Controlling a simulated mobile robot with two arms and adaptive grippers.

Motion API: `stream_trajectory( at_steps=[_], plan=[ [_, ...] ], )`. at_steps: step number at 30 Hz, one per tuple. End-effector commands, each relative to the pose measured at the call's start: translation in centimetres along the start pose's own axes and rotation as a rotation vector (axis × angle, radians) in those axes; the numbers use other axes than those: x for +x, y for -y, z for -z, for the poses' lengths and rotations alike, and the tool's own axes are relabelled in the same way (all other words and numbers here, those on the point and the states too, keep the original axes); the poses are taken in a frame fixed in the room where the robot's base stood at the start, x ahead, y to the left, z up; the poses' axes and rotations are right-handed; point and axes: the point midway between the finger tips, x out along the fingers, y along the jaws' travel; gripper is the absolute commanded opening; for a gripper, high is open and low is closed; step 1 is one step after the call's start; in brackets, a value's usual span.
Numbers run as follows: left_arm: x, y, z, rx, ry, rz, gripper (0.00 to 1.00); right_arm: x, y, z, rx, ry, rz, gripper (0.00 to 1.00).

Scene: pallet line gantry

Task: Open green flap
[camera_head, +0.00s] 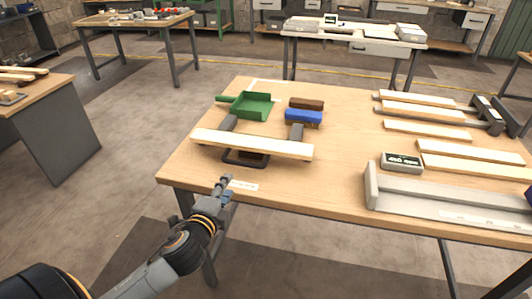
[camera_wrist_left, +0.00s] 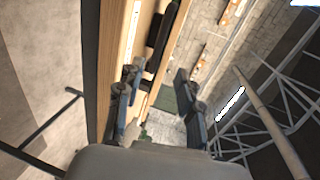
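I see no clear green flap. A green dustpan-like tray (camera_head: 252,105) with a handle lies on the workbench (camera_head: 335,150), behind a pale wooden board. My right gripper is not in view.
The pale board (camera_head: 250,145) lies across two dark supports. A blue brush-like block (camera_head: 303,116) and a brown block (camera_head: 306,103) lie to the right of the tray. Several boards, a small labelled box (camera_head: 402,162) and a grey channel (camera_head: 450,197) fill the right side.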

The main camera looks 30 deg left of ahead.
Motion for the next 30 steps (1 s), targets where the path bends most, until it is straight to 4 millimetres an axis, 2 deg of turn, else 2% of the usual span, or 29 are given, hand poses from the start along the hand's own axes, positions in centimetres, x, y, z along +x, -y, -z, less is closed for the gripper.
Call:
stream_trajectory(
  at_steps=[5, 15, 21, 25, 30],
  plan=[
    [1.8, 0.2, -0.1, 0.004, 0.001, 0.004, 0.37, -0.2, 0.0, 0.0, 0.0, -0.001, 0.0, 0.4],
    [9.0, 0.2, -0.1, 0.001, 0.002, 0.003, 0.37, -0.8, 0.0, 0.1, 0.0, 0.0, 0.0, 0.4],
    [12.2, 0.1, -0.1, 0.001, 0.002, 0.002, 0.37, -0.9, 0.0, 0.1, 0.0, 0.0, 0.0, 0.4],
    [13.3, 0.1, -0.1, 0.001, 0.001, 0.002, 0.37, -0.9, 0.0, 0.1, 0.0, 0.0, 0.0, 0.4],
    [13.7, 0.0, -0.1, 0.001, 0.001, 0.001, 0.37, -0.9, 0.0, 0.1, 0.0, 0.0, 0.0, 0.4]
  ],
)
